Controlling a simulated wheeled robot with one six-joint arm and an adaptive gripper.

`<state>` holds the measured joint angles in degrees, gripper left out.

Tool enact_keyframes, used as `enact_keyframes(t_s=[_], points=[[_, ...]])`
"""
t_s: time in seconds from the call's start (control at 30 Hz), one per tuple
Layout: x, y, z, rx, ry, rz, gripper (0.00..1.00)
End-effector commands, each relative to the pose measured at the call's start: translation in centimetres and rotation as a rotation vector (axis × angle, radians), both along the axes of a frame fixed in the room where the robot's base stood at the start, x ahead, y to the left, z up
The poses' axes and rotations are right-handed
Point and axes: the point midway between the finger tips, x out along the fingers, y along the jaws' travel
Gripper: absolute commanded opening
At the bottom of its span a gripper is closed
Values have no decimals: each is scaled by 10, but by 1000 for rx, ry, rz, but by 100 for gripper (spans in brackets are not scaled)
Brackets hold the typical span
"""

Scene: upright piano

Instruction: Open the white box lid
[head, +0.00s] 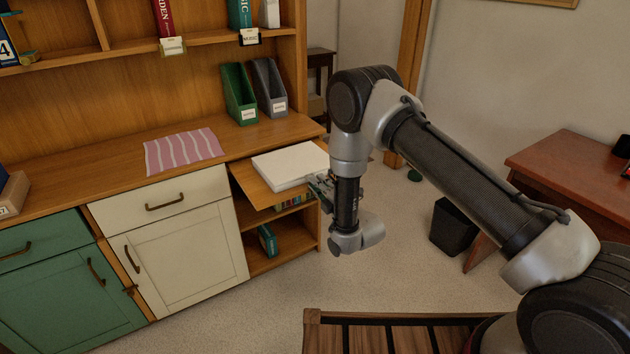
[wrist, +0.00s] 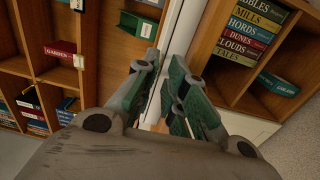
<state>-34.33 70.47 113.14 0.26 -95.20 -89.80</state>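The white box (head: 290,163) is a flat, low slab lying on a wooden pull-out shelf (head: 258,190) in the head view. Its top looks flat and shut; no raised lid shows. My gripper (head: 318,187) is at the box's right front side, partly hidden by my wrist. In the wrist view my gripper (wrist: 167,78) has its two green-padded fingers apart, with a narrow gap between them. A pale strip, which looks like the edge of the box (wrist: 184,28), runs behind and between the fingers. I cannot tell if either finger touches it.
Books (wrist: 243,38) stand in the cabinet compartment under the shelf. Green and grey file holders (head: 240,95) and a striped cloth (head: 183,151) are on the cabinet top. A black bin (head: 453,228) and a red-brown desk (head: 570,165) stand right.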

Motion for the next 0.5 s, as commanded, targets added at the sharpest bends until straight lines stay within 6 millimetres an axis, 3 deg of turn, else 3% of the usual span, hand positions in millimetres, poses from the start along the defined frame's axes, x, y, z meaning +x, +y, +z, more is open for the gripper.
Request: enact_keyframes(t_s=[0.2,0.5], points=[[19,13,1,1,1,0,13],[21,14,1,0,2,0,11]])
